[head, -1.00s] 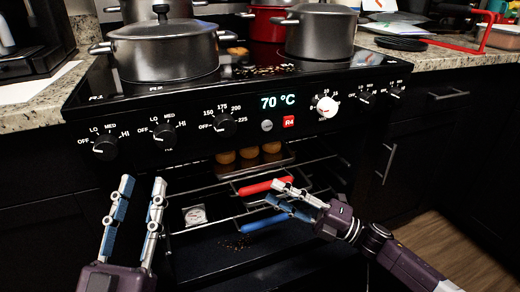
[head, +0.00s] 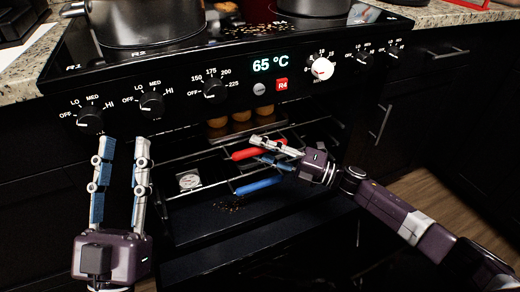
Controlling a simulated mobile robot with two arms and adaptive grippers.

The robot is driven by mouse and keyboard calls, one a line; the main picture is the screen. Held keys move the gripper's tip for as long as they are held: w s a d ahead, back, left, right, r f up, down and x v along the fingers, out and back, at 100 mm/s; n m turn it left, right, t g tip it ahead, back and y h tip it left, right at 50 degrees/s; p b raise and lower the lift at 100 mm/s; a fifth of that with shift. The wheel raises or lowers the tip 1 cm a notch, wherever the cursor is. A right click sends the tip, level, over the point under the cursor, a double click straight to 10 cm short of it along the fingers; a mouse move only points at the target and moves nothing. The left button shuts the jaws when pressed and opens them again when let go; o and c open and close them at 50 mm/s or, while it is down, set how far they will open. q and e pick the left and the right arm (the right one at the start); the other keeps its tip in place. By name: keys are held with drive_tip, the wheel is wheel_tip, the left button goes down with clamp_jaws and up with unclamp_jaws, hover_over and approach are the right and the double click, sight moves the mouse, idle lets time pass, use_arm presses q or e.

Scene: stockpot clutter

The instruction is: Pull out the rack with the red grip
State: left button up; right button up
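The red grip (head: 244,154) is a bar at the front of an upper wire rack (head: 207,155) in the open oven. Several round brown baked items (head: 240,116) sit in a tray behind it. A lower rack has a blue grip (head: 258,186). My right gripper (head: 256,150) reaches in from the right, its fingers one above the other across the red grip. The fingers look apart, with red showing between them; contact is unclear. My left gripper (head: 120,157) is open and empty, pointing up in front of the oven's left side.
A white dial thermometer (head: 189,181) sits at the left in the oven. Dark crumbs (head: 229,206) lie below. The knobbed control panel reads 65 °C (head: 274,62). Pots (head: 145,22) stand on the hob above. Floor is visible at the right.

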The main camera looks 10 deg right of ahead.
clamp_jaws()
idle(0.5)
